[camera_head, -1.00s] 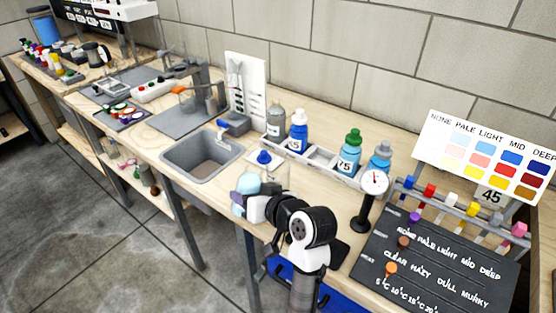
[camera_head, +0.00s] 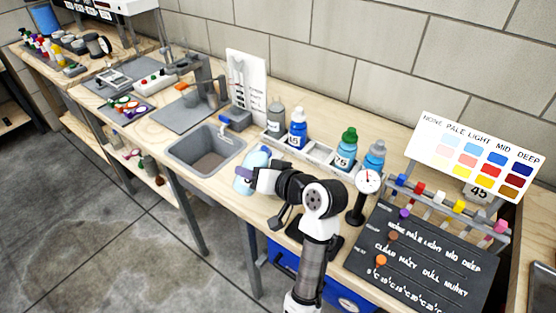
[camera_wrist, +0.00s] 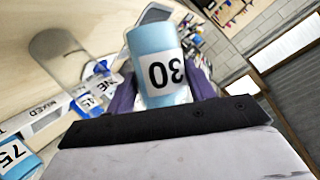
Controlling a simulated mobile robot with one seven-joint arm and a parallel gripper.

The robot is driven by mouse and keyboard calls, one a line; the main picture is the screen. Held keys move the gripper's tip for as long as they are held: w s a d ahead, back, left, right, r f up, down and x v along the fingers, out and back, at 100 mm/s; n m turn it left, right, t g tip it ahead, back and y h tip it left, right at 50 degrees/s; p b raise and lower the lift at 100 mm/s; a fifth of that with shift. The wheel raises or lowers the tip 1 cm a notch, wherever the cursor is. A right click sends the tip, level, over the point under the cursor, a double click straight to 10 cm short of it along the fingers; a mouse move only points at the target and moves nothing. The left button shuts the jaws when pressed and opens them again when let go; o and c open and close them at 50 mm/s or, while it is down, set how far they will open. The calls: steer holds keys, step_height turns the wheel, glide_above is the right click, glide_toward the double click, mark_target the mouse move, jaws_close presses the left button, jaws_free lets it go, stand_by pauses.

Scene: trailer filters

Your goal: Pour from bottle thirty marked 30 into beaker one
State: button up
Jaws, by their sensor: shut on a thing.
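The light-blue bottle thirty (camera_head: 257,162) is in my gripper (camera_head: 246,174), raised near the right edge of the sink and leaning in the head view. In the wrist view, bottle thirty (camera_wrist: 149,48) has a white label reading 30, upside down, and sits between the purple fingers of my gripper (camera_wrist: 163,92). The fingers are shut on it. I cannot see whether liquid leaves it; its mouth is not clear. I cannot make out beaker one now; the bottle or my arm may hide it.
The sink (camera_head: 178,157) lies left of the bottle. A grey rack (camera_head: 316,158) behind holds several bottles, among them the green-capped bottle 75 (camera_head: 346,148). A dial gauge (camera_head: 367,182) stands right of my arm. A black chart board (camera_head: 420,255) lies farther right.

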steer(key=shift+w+d+r+p, duration=0.1)
steer(key=shift+r+p, duration=0.5)
steer(key=shift+r, duration=0.15)
steer(key=shift+f+m, duration=0.1)
steer(key=shift+m, duration=0.2)
steer(key=shift+f+m+g+y, duration=0.25)
steer(key=shift+m+g+y, duration=0.05)
steer(key=shift+m+y, duration=0.2)
stand_by(0.4)
steer(key=shift+a+f+m+g+y+p, duration=0.1)
steer(key=shift+f+m+g+y+p, duration=0.1)
steer(key=shift+f+m+y, duration=0.3)
steer(key=shift+a+f+m+g+y+p, duration=0.1)
steer(key=shift+m+y+p, duration=0.1)
steer(key=shift+m, duration=0.5)
stand_by(1.4)
steer(key=shift+s+r+m+y+p, duration=0.2)
steer(key=shift+r+m+y+p, duration=0.2)
steer(key=shift+r+m+p, duration=0.2)
stand_by(1.0)
steer(key=shift+w+d+r+m+y+p, duration=0.35)
steer(key=shift+m+p, duration=0.25)
steer(key=shift+p, duration=0.55)
stand_by(0.7)
